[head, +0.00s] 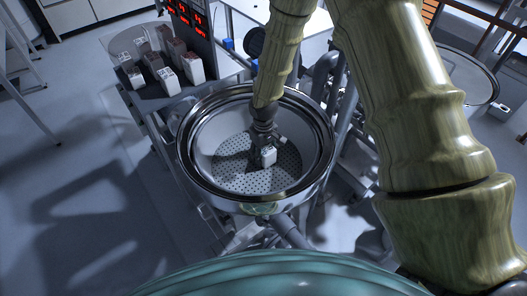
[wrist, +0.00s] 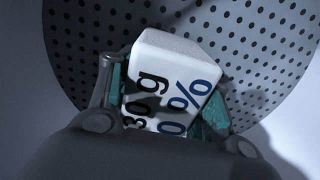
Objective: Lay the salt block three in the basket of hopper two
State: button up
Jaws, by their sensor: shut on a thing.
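A white salt block (head: 268,157) is held in my gripper (head: 262,152) inside the round steel hopper (head: 184,150). In the wrist view the block (wrist: 172,80) has dark print reading "30g" and "0%", and sits tilted between the two fingers of my gripper (wrist: 165,100). The perforated basket (head: 235,178) forms the hopper's floor, and its holes also show behind the block in the wrist view (wrist: 240,40). I cannot tell whether the block touches the basket. The block's number is not readable.
Several more blocks (head: 170,78) stand on a dark shelf at the upper left, below a panel with red digits (head: 190,14). The hopper's shiny rim surrounds my gripper. Another round vessel (head: 470,80) is at the right. Pipes (head: 328,75) run behind the hopper.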

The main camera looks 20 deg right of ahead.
jog(key=o, duration=1.4)
jog(key=shift+r+b, duration=1.55)
jog(key=shift+r, duration=4.5)
